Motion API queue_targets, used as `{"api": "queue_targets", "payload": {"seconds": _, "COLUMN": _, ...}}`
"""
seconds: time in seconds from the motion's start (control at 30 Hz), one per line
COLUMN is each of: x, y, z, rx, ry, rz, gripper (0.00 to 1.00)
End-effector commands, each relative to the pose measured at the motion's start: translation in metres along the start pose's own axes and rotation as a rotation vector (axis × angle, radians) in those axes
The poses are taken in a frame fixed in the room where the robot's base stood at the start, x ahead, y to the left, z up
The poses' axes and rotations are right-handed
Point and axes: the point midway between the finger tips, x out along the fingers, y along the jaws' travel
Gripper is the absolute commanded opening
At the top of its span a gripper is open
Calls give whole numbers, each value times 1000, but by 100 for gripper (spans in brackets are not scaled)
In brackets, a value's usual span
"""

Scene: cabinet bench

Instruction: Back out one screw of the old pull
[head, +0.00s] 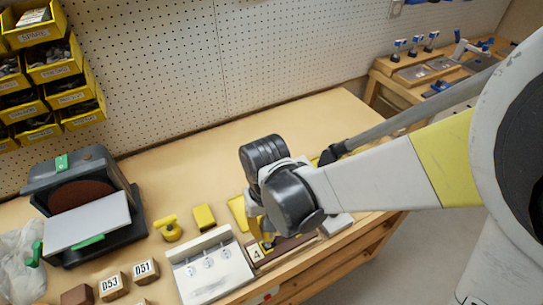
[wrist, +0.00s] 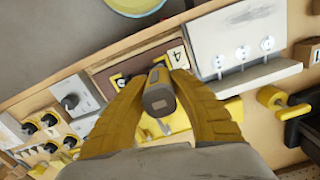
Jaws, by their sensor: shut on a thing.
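My gripper (head: 264,240) is over the front of the bench in the head view. In the wrist view its two yellow fingers (wrist: 160,95) are closed on a grey-and-yellow tool (wrist: 158,92), seen nearly end-on. A brown panel (wrist: 110,75) with a white label "4" (wrist: 177,57) lies beyond the tool; it also shows in the head view (head: 296,247). Black and yellow parts (wrist: 122,80) on the panel, perhaps the old pull, are partly covered by the tool and left finger. The tool's tip and any screw under it are hidden.
A white board (head: 208,264) with several metal hooks or pegs stands left of the panel in the head view. Numbered wooden blocks (head: 145,268), yellow items (head: 204,217) and a grey machine (head: 85,205) lie further left. The back of the bench (head: 190,160) is clear.

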Motion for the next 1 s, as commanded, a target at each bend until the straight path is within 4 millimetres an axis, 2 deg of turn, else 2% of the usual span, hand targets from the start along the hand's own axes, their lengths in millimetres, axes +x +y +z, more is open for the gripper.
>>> {"api": "queue_targets", "payload": {"seconds": 1.0, "x": 6, "y": 0, "z": 0, "rx": 0, "ry": 0, "rz": 0, "gripper": 0}}
